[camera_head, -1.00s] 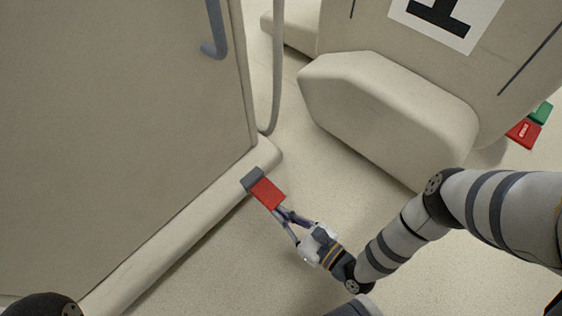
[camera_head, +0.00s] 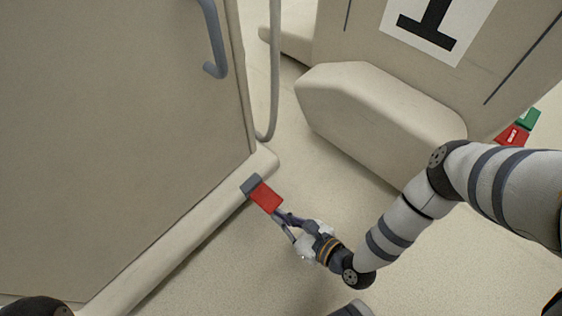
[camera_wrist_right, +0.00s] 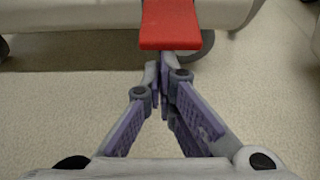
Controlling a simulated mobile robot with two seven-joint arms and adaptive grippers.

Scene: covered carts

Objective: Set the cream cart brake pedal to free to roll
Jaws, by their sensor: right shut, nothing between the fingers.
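The cream cart (camera_head: 120,120) fills the left of the head view. Its red brake pedal (camera_head: 265,196) sticks out from the grey mount (camera_head: 251,185) on the lower rail. The pedal also shows at the top of the right wrist view (camera_wrist_right: 170,25). My right gripper (camera_head: 280,217) is shut and empty, its fingertips at the pedal's outer end. In the right wrist view the closed fingertips (camera_wrist_right: 163,60) are partly hidden at the pedal's near edge; I cannot tell whether they touch it. My left gripper is not in view.
A second cream cart (camera_head: 385,115) with a black-on-white letter panel stands at the upper right. A red and a green pedal (camera_head: 514,134) show beyond it at the right edge. A grey handle (camera_head: 214,45) hangs on the near cart. The floor between the carts is clear.

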